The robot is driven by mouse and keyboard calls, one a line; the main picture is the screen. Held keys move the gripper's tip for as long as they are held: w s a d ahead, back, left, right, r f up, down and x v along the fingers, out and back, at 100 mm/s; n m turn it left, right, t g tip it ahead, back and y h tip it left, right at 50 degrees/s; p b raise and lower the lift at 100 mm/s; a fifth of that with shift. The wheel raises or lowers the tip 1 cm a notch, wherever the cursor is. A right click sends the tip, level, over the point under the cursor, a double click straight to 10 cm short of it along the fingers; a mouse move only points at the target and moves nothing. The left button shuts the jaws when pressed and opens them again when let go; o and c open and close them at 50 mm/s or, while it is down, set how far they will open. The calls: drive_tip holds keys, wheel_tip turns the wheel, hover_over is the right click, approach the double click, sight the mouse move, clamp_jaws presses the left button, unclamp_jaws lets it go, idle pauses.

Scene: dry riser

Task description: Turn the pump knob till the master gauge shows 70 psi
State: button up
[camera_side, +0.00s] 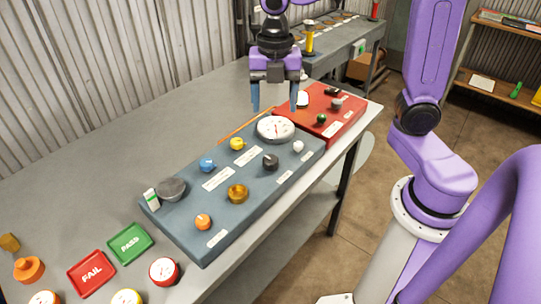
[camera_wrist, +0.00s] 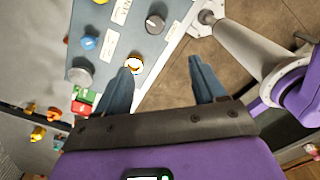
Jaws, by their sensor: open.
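The blue-grey panel (camera_side: 220,215) lies on the bench with a large white round gauge (camera_side: 275,130) at its far end; its reading is too small to make out. A black knob (camera_side: 270,161), white knob (camera_side: 298,146), yellow knob (camera_side: 237,144), blue knob (camera_side: 207,165), brass knob (camera_side: 237,193) and orange knob (camera_side: 203,222) stand on it. The labels are unreadable, so I cannot tell which is the pump knob. My gripper (camera_side: 275,104) is open and empty, above the gauge end, fingers down. The wrist view shows the black knob (camera_wrist: 155,23) beyond my open fingers (camera_wrist: 161,67).
A red panel (camera_side: 340,105) with a green knob (camera_side: 321,118) adjoins the far end. A grey disc (camera_side: 171,188) sits at the near end. FAIL (camera_side: 92,273) and PASS (camera_side: 130,243) plates and small gauges (camera_side: 164,271) lie at lower left.

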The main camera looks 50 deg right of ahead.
drive_tip(key=w+n, duration=0.1)
approach(270, 159)
wheel_tip(270, 159, down, 9)
drive_tip(key=shift+s, duration=0.1)
idle(0.6)
drive_tip(key=shift+c, duration=0.4)
drive_tip(key=c, duration=1)
